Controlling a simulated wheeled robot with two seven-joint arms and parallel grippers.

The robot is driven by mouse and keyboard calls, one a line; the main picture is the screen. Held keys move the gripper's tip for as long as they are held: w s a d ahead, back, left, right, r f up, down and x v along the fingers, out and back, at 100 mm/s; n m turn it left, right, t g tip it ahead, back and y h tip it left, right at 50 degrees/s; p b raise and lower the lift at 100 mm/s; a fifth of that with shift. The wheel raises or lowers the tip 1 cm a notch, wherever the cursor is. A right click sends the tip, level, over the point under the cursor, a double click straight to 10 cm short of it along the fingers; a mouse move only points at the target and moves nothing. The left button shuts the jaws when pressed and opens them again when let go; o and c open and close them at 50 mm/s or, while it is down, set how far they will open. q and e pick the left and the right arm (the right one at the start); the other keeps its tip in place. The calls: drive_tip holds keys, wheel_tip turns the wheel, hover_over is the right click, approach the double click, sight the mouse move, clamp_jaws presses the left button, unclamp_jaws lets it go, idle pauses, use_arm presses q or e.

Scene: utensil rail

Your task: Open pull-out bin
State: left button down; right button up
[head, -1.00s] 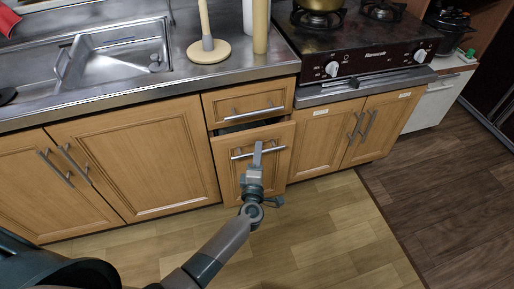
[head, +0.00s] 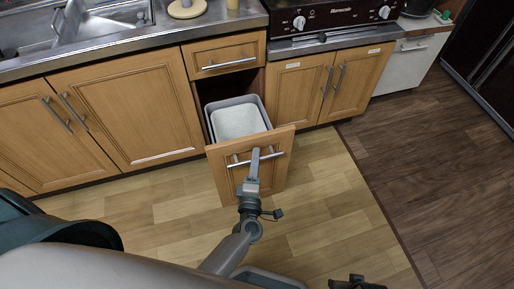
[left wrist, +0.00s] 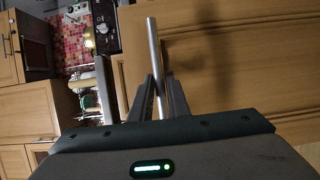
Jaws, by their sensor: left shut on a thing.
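The pull-out bin's wooden front panel (head: 222,176) stands well out from the cabinet in the head view. Behind it a grey bin (head: 239,120) with a pale inside shows in the open gap. My left gripper (head: 255,160) is at the middle of the panel's metal bar handle (head: 237,164), shut on it. In the left wrist view the handle bar (left wrist: 153,45) runs between the two fingers (left wrist: 157,92). A dark part at the bottom edge of the head view may be my right gripper, but its fingers cannot be made out.
A closed drawer (head: 224,59) sits above the bin opening. Closed cabinet doors (head: 127,107) are to the left, and more doors (head: 320,88) are under the stove (head: 335,18). The wooden floor (head: 330,190) in front is clear.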

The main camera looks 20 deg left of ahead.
use_arm(q)
drive_tip(key=s+d, duration=0.6)
drive_tip(key=s, duration=0.3)
use_arm(e)
drive_tip(key=shift+s+d+f, duration=0.25)
drive_tip(key=shift+s+f, duration=0.05)
drive_tip(key=shift+s, duration=0.05)
use_arm(q)
drive_tip(key=c, duration=1.7)
unclamp_jaws()
